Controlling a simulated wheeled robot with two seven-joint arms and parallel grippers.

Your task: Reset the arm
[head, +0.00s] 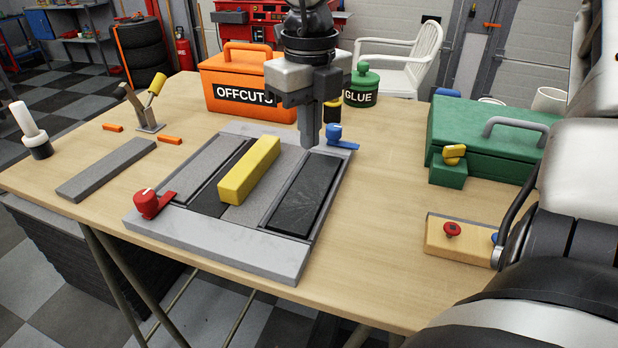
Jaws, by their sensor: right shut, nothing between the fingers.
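My right gripper (310,138) points straight down above the far right part of a grey tray-like frame (215,240) on the wooden table. Its fingers are together and hold nothing. The frame carries grey and black strips, and a yellow bar (250,170) lies across the middle ones. A red knob with a lever (149,203) sits at its near left corner. A blue knob with a lever (335,134) sits at its far right corner, just right of my fingertips. My left gripper is not in view.
An orange OFFCUTS box (235,78) and a green GLUE jar (361,92) stand behind my gripper. A green case (475,138) and a wooden block with a red button (440,240) are at right. A loose grey strip (106,168) lies left.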

